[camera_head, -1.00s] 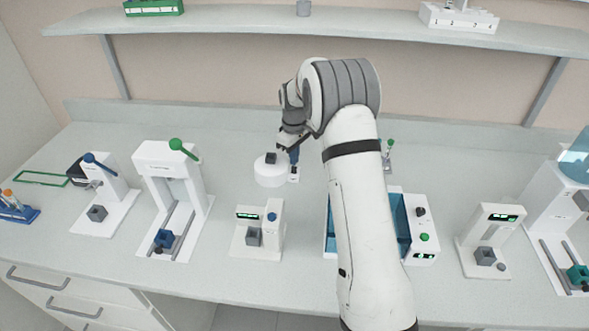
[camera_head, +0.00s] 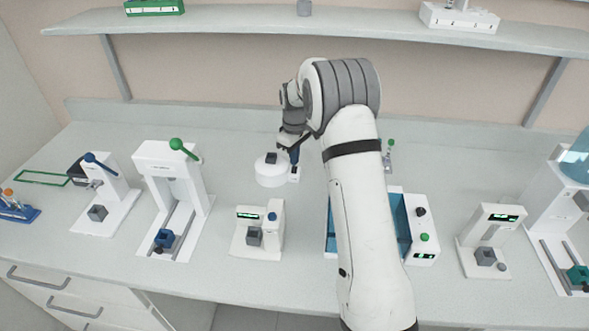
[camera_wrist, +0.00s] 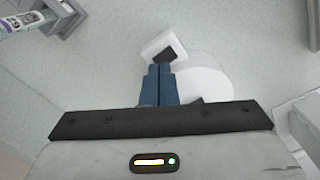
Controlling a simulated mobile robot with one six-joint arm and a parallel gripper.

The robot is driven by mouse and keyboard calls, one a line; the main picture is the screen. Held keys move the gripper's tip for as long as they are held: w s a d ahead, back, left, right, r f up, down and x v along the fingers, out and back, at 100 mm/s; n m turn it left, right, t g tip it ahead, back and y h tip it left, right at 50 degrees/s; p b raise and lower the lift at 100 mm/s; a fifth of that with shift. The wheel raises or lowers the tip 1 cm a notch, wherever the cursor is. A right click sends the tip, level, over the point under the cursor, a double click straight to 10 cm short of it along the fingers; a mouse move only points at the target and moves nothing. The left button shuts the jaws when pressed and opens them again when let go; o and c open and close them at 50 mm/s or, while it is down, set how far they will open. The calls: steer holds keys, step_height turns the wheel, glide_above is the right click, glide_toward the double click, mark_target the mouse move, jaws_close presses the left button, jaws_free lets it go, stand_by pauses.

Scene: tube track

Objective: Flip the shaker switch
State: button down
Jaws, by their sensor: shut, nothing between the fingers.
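The shaker (camera_head: 270,178) is a low round white device on the bench with a dark square block (camera_head: 271,158) on top. A small white box (camera_head: 293,179) adjoins its right side. In the wrist view the shaker's white disc (camera_wrist: 208,88) lies right of my fingers, and the white box (camera_wrist: 153,46) bears a dark square switch (camera_wrist: 165,55). My gripper (camera_wrist: 160,66) is shut and empty, its blue fingertips right at the near edge of that switch. Contact cannot be told. In the head view my gripper (camera_head: 294,161) points down over the box.
A small white device with a display (camera_head: 247,236) stands in front of the shaker. A white press with a green knob (camera_head: 172,175) stands to the left. A blue-windowed bath (camera_head: 400,222) is partly behind my arm. A shelf (camera_head: 330,28) runs above. Bench behind the shaker is clear.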

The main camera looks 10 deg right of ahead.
steer(key=shift+f+b, duration=0.65)
steer(key=shift+f, duration=0.35)
stand_by(0.4)
steer(key=shift+r+p, duration=2.05)
steer(key=shift+r, duration=1.45)
